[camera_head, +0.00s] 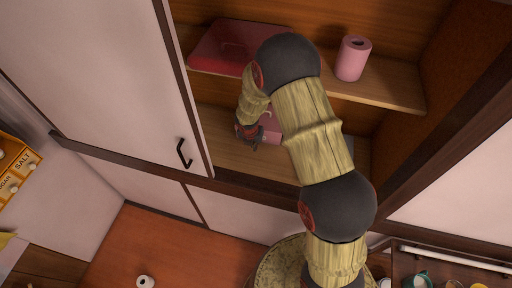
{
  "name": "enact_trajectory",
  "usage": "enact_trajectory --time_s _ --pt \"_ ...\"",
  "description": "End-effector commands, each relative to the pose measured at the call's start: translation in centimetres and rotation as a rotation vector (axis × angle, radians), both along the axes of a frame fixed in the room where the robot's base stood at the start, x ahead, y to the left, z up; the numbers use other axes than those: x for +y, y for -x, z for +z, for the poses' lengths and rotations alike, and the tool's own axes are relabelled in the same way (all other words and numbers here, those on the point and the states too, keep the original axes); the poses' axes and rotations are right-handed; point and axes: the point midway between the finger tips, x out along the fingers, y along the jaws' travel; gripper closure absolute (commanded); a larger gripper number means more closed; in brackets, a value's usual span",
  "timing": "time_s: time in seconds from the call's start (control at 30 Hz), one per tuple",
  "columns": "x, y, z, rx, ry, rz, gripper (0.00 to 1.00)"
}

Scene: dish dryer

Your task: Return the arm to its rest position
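My arm rises from the bottom of the head view into an open wooden cabinet and bends at a dark joint near the upper shelf. My gripper (249,142) hangs below that bend, over the lower shelf (232,157). A pink object (270,127) sits just to the right of it, partly hidden by my arm. I cannot tell whether the gripper touches it. The fingers are small and dark, and I cannot tell whether they are open or shut.
The upper shelf (385,94) holds a red flat case (222,46) and a pink roll (352,58). A white door with a dark handle (184,153) stands left of the opening. A spice rack (14,165) is at far left. Cups (418,280) stand at lower right.

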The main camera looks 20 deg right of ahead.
Motion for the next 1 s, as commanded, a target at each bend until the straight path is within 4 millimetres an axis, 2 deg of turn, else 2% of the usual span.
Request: enact_trajectory --time_s 0.03,0.2,0.53,0.67,0.77,0.8,0.9,1.0 --pt "0.2 0.1 1.1 -0.004 0.0 0.0 1.0" --pt "0.5 0.6 2.8 -0.001 0.0 -0.001 1.0" --pt "0.6 0.8 3.3 0.0 0.0 -0.002 1.0" --pt "0.5 0.9 3.3 -0.009 -0.013 -0.066 1.0" --pt "0.1 1.6 3.2 -0.011 -0.033 -0.222 1.0" --pt "-0.1 2.4 3.0 -0.006 -0.042 -0.316 1.0" --pt "-0.5 5.8 2.3 0.023 -0.058 -0.598 1.0" --pt "-0.7 8.8 3.8 0.019 -0.071 -0.896 1.0"
